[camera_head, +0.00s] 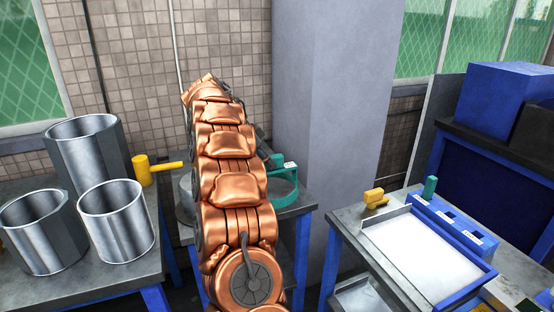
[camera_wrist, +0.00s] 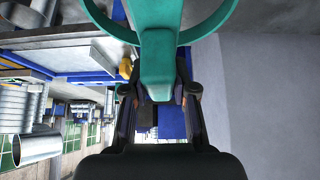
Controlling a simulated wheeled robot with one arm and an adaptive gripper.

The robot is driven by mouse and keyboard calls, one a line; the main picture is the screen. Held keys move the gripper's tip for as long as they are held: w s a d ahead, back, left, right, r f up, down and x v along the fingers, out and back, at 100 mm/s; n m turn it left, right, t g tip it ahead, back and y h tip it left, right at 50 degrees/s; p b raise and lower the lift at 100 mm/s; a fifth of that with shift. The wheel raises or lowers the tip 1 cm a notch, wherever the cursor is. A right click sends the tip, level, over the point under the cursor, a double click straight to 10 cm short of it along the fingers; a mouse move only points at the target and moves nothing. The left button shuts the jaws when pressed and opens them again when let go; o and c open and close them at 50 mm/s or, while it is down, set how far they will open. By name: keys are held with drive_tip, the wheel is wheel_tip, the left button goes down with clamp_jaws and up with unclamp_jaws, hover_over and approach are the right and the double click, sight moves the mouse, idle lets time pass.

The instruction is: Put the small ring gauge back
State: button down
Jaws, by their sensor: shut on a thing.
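My gripper (camera_head: 266,158), mostly hidden behind my arm there, is at the handle. In the wrist view the teal handle (camera_wrist: 160,65) runs between the fingers of my gripper (camera_wrist: 159,95), which is shut on it. The ring arcs across the top of that view, partly cut off. A blue rack (camera_head: 452,228) with labelled slots stands on the right table. A green upright piece (camera_head: 430,188) stands at its far end.
A yellow object (camera_head: 375,199) and a pale tray surface (camera_head: 415,258) lie on the right table. Several metal pail shells (camera_head: 116,222) and a yellow mallet (camera_head: 142,170) are at left. A grey pillar (camera_head: 325,100) stands behind the ring.

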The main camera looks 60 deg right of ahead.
drive_tip(key=w+d+f+p, duration=0.1)
drive_tip(key=d+f+p, duration=0.2)
drive_tip(key=d, duration=0.4)
drive_tip(key=shift+w+d+f+p, duration=0.15)
drive_tip(key=shift+f+p, duration=0.25)
drive_tip(key=shift+f, duration=0.3)
idle(0.4)
drive_tip(key=c, duration=0.9)
unclamp_jaws()
drive_tip(key=shift+b+v, duration=0.8)
drive_tip(key=shift+v, duration=5.25)
